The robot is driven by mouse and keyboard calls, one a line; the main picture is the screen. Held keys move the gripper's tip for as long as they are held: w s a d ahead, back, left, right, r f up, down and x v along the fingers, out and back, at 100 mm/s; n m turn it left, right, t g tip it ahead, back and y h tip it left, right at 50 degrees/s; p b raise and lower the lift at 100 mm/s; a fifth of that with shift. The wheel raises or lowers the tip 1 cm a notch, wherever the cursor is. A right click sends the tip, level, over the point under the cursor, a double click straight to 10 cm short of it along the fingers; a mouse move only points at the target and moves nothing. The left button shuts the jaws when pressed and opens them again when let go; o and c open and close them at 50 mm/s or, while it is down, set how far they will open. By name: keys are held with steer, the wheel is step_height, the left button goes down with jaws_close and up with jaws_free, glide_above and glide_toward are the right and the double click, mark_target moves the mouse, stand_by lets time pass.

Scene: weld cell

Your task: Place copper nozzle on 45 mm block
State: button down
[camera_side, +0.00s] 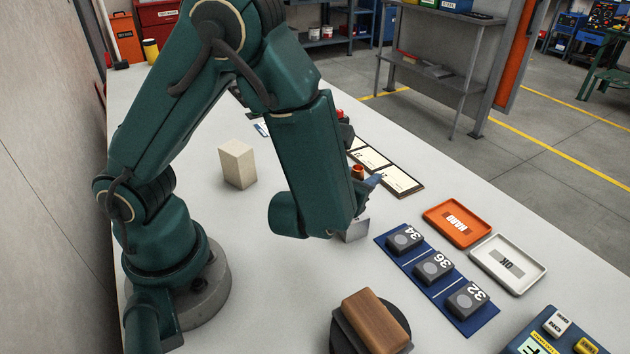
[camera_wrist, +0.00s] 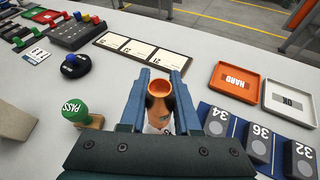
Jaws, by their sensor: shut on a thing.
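My gripper (camera_wrist: 160,76) is shut on the copper nozzle (camera_wrist: 159,88), whose open round mouth faces up between the two blue fingers in the wrist view. The nozzle's rim also shows in the side view (camera_side: 357,171), beside a blue finger and partly behind my arm. A shiny metal block (camera_side: 356,231) stands on the table below the gripper in the side view, mostly hidden by my arm. I can read no size on it, so I cannot tell if it is the 45 mm block. Whether the nozzle touches anything below is hidden.
A blue rack (camera_side: 415,272) holds dark blocks marked 34, 36, 32. An orange HARD tray (camera_side: 457,222) and white OK tray (camera_side: 508,264) lie beyond. A beige block (camera_side: 238,163), a brown block (camera_side: 375,320) on a dark round stand, and a green PASS stamp (camera_wrist: 75,108) stand nearby.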

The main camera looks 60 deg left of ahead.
steer(key=shift+f, duration=1.65)
steer(key=shift+f, duration=0.15)
steer(key=c, duration=0.6)
jaws_free()
steer(key=v, duration=0.7)
steer(key=shift+s+r, duration=0.2)
steer(key=shift+s, duration=0.05)
